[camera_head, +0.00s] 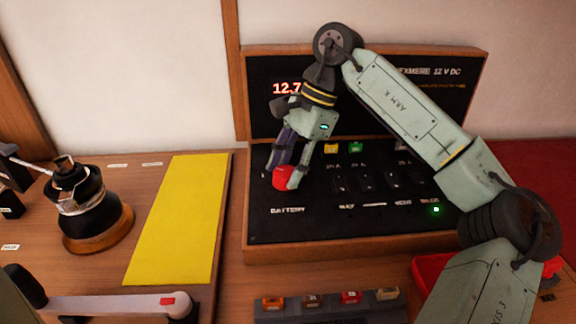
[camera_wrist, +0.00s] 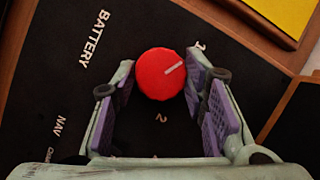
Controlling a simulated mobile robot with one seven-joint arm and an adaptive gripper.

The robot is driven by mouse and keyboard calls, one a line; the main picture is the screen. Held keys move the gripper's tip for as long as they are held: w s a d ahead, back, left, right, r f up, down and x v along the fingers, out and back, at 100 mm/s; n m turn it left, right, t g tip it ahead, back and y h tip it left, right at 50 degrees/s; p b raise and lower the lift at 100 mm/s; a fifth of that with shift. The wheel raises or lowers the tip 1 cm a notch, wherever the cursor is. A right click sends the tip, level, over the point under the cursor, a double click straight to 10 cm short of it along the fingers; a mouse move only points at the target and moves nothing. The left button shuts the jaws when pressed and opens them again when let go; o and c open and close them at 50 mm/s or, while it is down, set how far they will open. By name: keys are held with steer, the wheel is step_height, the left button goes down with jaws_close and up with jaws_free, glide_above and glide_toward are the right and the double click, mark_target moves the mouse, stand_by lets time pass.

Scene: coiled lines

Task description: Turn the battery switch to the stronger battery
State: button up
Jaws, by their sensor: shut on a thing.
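The red battery switch knob (camera_head: 281,178) sits on the black panel (camera_head: 345,222) above the word BATTERY. My gripper (camera_head: 284,170) reaches down over it, with a fingertip on either side, shut on it. In the wrist view the knob (camera_wrist: 160,75) lies between the tips of my gripper (camera_wrist: 159,68). Its white pointer line points to the upper right, toward a mark that looks like 1. A 2 (camera_wrist: 161,118) shows on the panel below the knob. The red display (camera_head: 287,88) reads 12.7; my wrist may hide further digits.
Several small switches (camera_head: 366,183) and a lit green lamp (camera_head: 436,209) are right of the knob. A yellow sheet (camera_head: 178,222), a dark round-based device (camera_head: 85,215) and a lever handle (camera_head: 110,305) are at left. A fuse row (camera_head: 330,300) stands in front.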

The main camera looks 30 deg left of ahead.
steer(key=o, duration=1.2)
steer(key=shift+c, duration=0.2)
steer(key=shift+r, duration=0.1)
steer(key=v, duration=1.1)
steer(key=shift+r, duration=0.4)
steer(key=shift+d, duration=0.1)
